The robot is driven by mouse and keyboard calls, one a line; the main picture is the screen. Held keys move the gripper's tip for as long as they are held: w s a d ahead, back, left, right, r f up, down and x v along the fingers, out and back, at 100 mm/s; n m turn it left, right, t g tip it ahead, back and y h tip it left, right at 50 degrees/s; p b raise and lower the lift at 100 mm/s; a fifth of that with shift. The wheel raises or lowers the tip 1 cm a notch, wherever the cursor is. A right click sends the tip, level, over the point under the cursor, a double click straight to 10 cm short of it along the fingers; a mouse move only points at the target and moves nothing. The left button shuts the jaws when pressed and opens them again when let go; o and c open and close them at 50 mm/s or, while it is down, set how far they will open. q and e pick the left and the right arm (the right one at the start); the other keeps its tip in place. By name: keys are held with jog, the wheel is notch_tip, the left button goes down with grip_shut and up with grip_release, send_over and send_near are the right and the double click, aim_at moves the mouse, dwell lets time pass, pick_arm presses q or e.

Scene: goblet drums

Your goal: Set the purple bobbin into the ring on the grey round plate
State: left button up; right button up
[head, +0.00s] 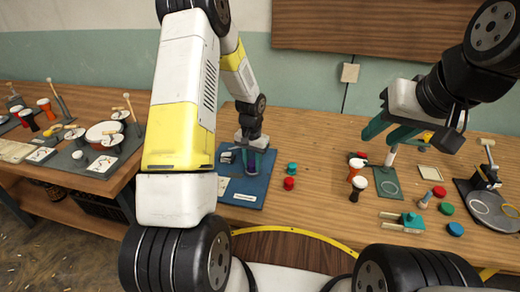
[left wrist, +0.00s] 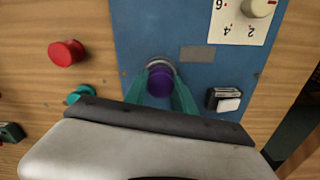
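The purple bobbin (left wrist: 160,82) is at a round grey fitting (left wrist: 160,62) on the blue panel (left wrist: 192,85). My left gripper (head: 250,164) is over the blue panel, pointing down. Its two teal fingers (left wrist: 160,88) lie against both sides of the bobbin and appear shut on it. Whether the bobbin is clear of the panel cannot be told. A dark grey plate with pale rings (head: 480,205) lies at the far right of the table, well away from the bobbin. My right gripper (head: 382,138) is open above the table, its fingers apart, over a white upright piece (head: 391,156).
Small goblet drums (head: 357,188), a green mat (head: 387,183), red (head: 289,183) and teal (head: 292,168) knobs, a teal clamp (head: 410,221) and coloured discs (head: 455,229) stand on the wooden table. A hammer-like piece (head: 488,165) stands by the ringed plate. The table between panel and drums is mostly clear.

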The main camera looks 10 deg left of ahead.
pick_arm(q)
jog(key=shift+o, duration=1.3)
jog(key=shift+s+f, duration=0.2)
jog(key=shift+f, duration=0.25)
notch_tip(320, 180, up, 13)
notch_tip(320, 180, up, 8)
jog(key=t, duration=0.1)
send_over(252, 162)
jog(key=s, duration=0.3)
jog(key=s+d+r+n+t+h, duration=0.1)
jog(key=s+r+t, duration=0.1)
jog(key=s+r, duration=0.5)
jog(key=s+d+r+n+t+h, duration=0.1)
jog(key=s+r+t, duration=0.2)
jog(key=s, duration=1.1)
notch_tip(252, 162, up, 4)
jog(key=shift+s+d+f, duration=0.15)
jog(key=shift+s, duration=0.15)
